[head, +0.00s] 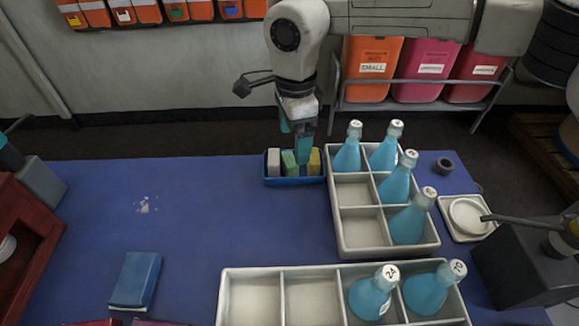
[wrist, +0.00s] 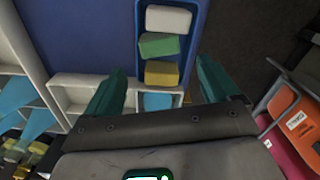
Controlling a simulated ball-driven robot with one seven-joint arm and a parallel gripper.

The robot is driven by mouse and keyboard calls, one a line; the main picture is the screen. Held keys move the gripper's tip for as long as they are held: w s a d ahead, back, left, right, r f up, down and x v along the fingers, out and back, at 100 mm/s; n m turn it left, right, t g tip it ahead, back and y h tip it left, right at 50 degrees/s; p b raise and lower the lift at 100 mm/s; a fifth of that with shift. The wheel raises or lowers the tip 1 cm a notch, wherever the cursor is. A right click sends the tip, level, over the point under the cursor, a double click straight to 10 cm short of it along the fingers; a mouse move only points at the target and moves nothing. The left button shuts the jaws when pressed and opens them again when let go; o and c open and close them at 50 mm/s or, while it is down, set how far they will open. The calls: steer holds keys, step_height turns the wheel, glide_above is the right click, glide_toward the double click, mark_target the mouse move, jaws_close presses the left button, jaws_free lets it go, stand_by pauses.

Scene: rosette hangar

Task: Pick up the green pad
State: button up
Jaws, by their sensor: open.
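The green pad (head: 289,162) stands in a small blue tray (head: 296,182) on the blue table, between a white pad (head: 273,162) and a yellow pad (head: 313,161). In the wrist view the green pad (wrist: 159,45) lies a little askew in the tray, beyond the yellow pad (wrist: 161,73). My gripper (head: 298,143) is over the tray, with its teal fingers pointing down. In the wrist view its fingers (wrist: 160,78) are spread wide, with nothing held between them. In the head view the fingers overlap the tray's back edge, so their exact height is unclear.
A white divided crate (head: 343,236) with blue bottles stands close to the tray's right. A second crate (head: 222,300) is at the front. A blue book-like block (head: 135,280) lies front left. The table's left middle is mostly clear. Orange and pink bins (head: 425,70) stand behind.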

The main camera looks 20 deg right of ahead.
mark_target(293, 158)
steer(key=shift+f+b, duration=0.55)
steer(key=shift+f, duration=2.15)
steer(key=shift+c, duration=0.4)
steer(key=c, duration=1.1)
step_height(293, 158, up, 10)
steer(key=shift+r+p, duration=0.1)
steer(key=shift+p, duration=0.8)
steer(key=o, duration=0.5)
steer(key=c, duration=0.4)
steer(key=shift+o, duration=0.2)
steer(key=shift+a, duration=0.1)
